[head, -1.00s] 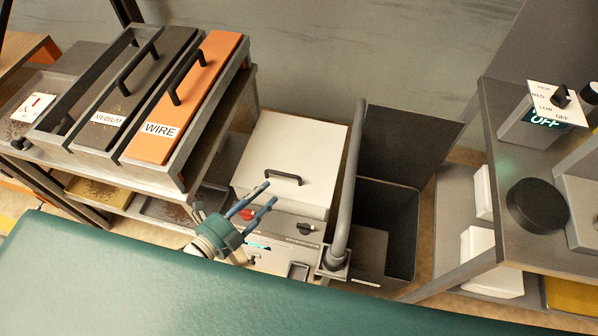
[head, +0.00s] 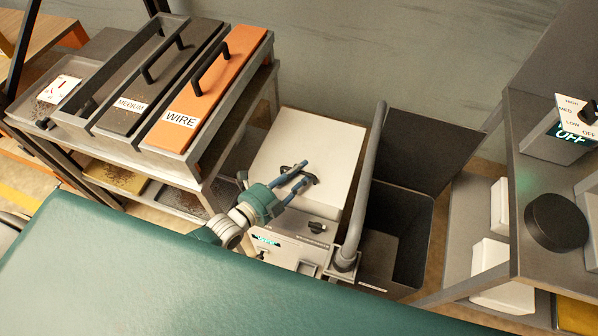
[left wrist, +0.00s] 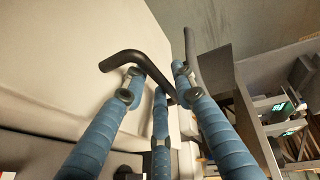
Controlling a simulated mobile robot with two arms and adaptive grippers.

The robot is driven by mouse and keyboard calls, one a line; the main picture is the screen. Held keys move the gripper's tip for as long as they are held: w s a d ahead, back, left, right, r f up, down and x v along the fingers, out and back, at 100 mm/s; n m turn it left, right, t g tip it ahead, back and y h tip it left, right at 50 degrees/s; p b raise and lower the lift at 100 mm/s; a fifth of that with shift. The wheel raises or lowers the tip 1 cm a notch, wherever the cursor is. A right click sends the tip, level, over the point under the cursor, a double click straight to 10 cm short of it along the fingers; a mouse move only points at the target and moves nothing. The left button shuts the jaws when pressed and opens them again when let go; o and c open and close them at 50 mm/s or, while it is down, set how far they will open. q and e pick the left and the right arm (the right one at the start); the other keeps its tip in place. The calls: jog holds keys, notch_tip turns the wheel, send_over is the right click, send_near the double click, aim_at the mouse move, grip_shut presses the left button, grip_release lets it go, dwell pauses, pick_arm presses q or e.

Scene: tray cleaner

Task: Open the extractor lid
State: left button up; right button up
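The extractor is a pale box with a white lid (head: 318,138), which looks closed. A black bar handle (head: 314,179) is on the lid, partly hidden by my left gripper (head: 302,175). The gripper's blue fingers reach over the lid at the handle. In the left wrist view, the fingers of this gripper (left wrist: 157,80) are spread apart, with the dark handle (left wrist: 128,58) crossing between their tips. I cannot tell whether they touch it. My right gripper is not in view.
The extractor's front panel (head: 285,248) has a dark knob and a small display. A grey pipe (head: 365,180) and an open dark bin (head: 415,225) stand right of it. A rack with an orange WIRE cover (head: 225,75) is at left, a metal shelf (head: 515,200) at right.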

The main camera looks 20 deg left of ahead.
pick_arm(q)
grip_shut()
